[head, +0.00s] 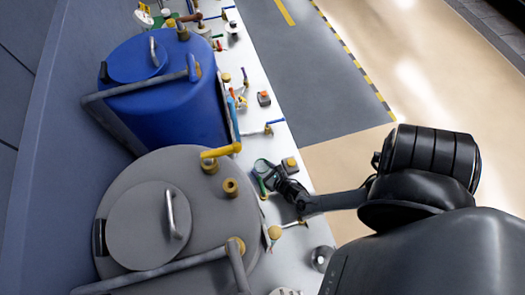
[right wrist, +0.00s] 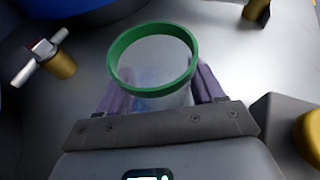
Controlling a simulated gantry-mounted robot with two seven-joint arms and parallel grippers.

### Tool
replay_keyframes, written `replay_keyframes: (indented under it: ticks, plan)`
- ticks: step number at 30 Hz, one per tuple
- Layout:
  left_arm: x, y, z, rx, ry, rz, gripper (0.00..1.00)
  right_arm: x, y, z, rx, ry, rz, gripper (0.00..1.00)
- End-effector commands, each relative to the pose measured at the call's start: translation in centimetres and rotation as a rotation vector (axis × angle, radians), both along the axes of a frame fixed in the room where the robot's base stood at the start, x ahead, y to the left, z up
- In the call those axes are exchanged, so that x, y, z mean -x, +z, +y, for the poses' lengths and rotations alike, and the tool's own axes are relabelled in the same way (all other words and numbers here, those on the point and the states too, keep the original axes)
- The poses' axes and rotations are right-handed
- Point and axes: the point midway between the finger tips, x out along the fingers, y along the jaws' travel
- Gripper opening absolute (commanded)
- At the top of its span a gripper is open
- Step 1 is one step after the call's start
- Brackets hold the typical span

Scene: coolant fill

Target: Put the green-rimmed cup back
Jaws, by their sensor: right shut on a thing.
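The green-rimmed cup (right wrist: 152,68) is clear, and its round green rim faces the camera in the right wrist view. My right gripper (right wrist: 160,92) is shut on the cup, with one purple finger on each side below the rim. In the head view the cup (head: 262,168) shows small at the end of my right gripper (head: 272,179), beside the grey tank and over the pale panel. The cup's bottom is hidden by the gripper, so I cannot tell if it touches anything. My left gripper is not in view.
The grey tank (head: 205,200) with a yellow-handled valve (head: 221,151) stands left of the cup, and a blue tank (head: 185,108) stands behind it. The pale panel (head: 262,63) carries several valves and fittings. A grey box with a yellow knob (head: 290,166) is close to my right gripper.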

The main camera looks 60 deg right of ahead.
Motion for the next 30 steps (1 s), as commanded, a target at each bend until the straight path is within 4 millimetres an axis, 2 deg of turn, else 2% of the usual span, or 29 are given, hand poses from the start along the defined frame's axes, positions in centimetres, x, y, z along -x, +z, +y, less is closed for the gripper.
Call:
replay_keyframes:
  ticks: [1,2,6,7,17,20,30]
  plan:
    - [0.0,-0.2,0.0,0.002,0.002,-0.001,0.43,0.0,-0.2,0.0,0.000,0.000,0.000,0.28]
    - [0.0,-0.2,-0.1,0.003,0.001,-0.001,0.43,0.0,-0.2,0.0,0.000,0.000,0.000,0.69]
    - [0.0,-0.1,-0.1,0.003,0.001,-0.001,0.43,0.0,-0.2,0.0,0.000,0.000,0.000,0.90]
    - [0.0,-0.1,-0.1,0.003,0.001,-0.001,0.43,0.0,-0.2,0.0,0.000,0.000,0.000,0.93]
    - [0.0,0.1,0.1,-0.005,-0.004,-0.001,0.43,0.0,0.1,0.0,0.000,0.000,0.000,0.93]
    - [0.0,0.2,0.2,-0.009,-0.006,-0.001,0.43,0.6,0.3,0.2,0.000,0.001,0.001,0.93]
    - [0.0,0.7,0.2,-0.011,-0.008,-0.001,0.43,5.5,2.5,2.1,-0.002,0.002,0.003,0.93]
